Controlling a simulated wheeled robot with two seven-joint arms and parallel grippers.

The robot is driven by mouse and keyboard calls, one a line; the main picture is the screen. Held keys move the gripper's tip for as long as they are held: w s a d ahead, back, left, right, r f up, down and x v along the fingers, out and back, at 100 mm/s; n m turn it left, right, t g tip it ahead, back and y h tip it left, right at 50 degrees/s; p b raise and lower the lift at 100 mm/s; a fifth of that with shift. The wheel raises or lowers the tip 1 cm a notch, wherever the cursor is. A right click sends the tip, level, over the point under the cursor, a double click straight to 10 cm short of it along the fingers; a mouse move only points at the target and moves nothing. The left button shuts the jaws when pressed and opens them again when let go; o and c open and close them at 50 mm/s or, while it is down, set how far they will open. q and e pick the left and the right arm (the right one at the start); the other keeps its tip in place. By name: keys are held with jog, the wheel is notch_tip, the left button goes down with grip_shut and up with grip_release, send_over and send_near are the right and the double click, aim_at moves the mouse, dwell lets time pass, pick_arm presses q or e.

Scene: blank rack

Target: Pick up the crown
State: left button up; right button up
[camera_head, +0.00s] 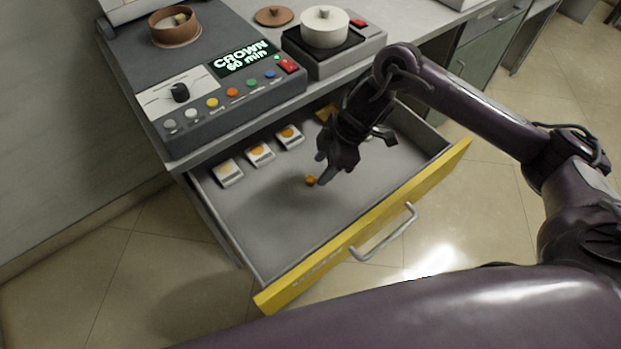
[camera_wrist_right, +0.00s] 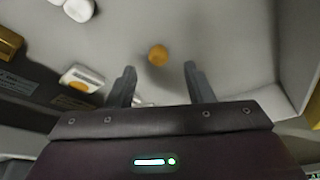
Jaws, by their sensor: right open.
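A small orange-gold piece, which looks like the crown (camera_head: 311,181), lies on the grey floor of the open drawer. It also shows in the right wrist view (camera_wrist_right: 158,55), just beyond the fingertips and roughly centred between them. My right gripper (camera_head: 324,171) reaches down into the drawer close beside the crown. In the right wrist view its two fingers (camera_wrist_right: 160,68) are apart with nothing between them. My left gripper is not in view.
The drawer has a yellow front (camera_head: 330,262) and grey side walls. Several white blocks with orange tops (camera_head: 260,153) stand along its back left. A device (camera_head: 225,90) above reads "CROWN 60 min"; a lidded white pot (camera_head: 325,28) stands right of it. The drawer's front middle is clear.

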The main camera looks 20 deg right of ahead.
aim_at(311, 178)
jog(key=x, duration=0.4)
jog(key=shift+w+a+f, duration=0.2)
jog(key=shift+a, duration=0.05)
grip_shut()
